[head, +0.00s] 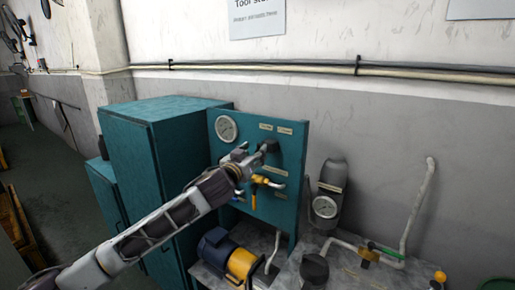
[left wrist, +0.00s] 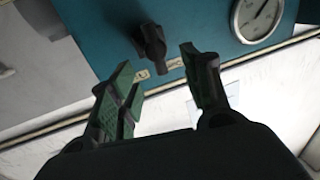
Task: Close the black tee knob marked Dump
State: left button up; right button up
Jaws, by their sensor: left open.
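The black tee knob (head: 269,146) sticks out from the upper part of the teal panel (head: 290,180), partly hidden by my left gripper. In the left wrist view the black knob (left wrist: 151,42) stands out from the panel, beyond the fingertips and roughly in line with the gap between them. My left gripper (head: 252,156) is open with nothing between its fingers, close in front of the panel. Its green-padded fingers (left wrist: 160,76) appear apart from the knob. The small plates beside the knob are too small to read. My right gripper is not in view.
A pressure gauge (head: 227,128) sits at the panel's upper left. A yellow valve handle (head: 262,181) is just below my gripper. A blue-yellow motor (head: 227,256) and a grey cylinder with a gauge (head: 331,190) stand near. A teal cabinet (head: 160,170) is on the left.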

aim_at(258, 148)
pick_arm(q)
jog(key=shift+p+x, duration=0.45)
jog(key=shift+x, duration=1.4)
jog(key=shift+c, duration=0.2)
jog(key=c, duration=1)
jog(key=shift+o, duration=0.2)
jog(key=shift+d+f+m, duration=0.1)
jog(key=shift+m, duration=0.4)
jog(key=shift+s+d+f+m+h+b, duration=0.15)
jog(key=shift+d+f+m+h+b, duration=0.4)
jog(key=shift+m, duration=2.7)
jog(key=shift+s+a+f+m+h+p, duration=0.15)
jog(key=shift+m+h, duration=0.75)
jog(key=shift+m, duration=2.3)
jog(key=shift+s+d+f+m+h+b, duration=0.25)
jog(key=shift+f+m+h, duration=0.35)
jog(key=shift+m, duration=2.65)
jog(key=shift+r, duration=0.1)
